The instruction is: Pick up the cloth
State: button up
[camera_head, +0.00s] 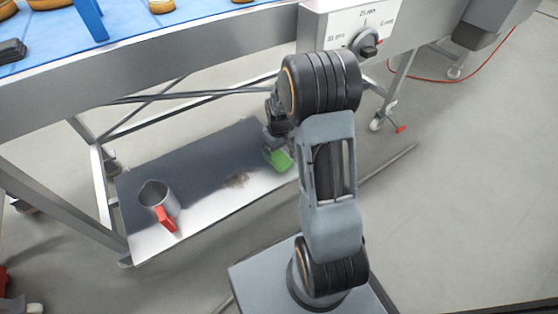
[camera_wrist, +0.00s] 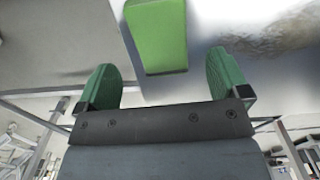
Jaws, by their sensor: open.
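The cloth (camera_wrist: 157,36) looks like a bright green folded block lying on the shelf. In the wrist view it is at the top middle, beyond the fingertips and between their lines. The head view also shows it as a small green patch just below my gripper (camera_head: 274,140), partly hidden by the arm. In the wrist view my gripper (camera_wrist: 165,78) has its two dark green fingers wide apart, with nothing between them. Its fingers are hard to make out in the head view.
The low metal shelf (camera_head: 190,208) sits under a conveyor with a blue belt (camera_head: 150,27). A grey metal jug (camera_head: 154,193) with a red handle stands at the shelf's left. A brown stain (camera_head: 238,180) lies left of the cloth. Table legs and braces frame the shelf.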

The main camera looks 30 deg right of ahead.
aim_at(278, 157)
notch_tip(278, 157, down, 4)
jog(key=shift+a+f+b, duration=0.15)
jog(key=shift+f+b, duration=0.05)
jog(key=shift+b, duration=0.9)
jog(key=shift+r, duration=0.1)
jog(key=shift+c, duration=0.3)
jog(key=c, duration=0.9)
jog(key=shift+c, duration=0.2)
jog(key=shift+r+p, duration=0.5)
notch_tip(278, 157, up, 2)
jog(key=shift+r+p, duration=0.15)
jog(key=shift+p, duration=0.65)
jog(key=s+a+r+p, duration=0.6)
jog(key=a+r, duration=0.3)
jog(key=a, duration=0.3)
jog(key=shift+a+r, duration=0.35)
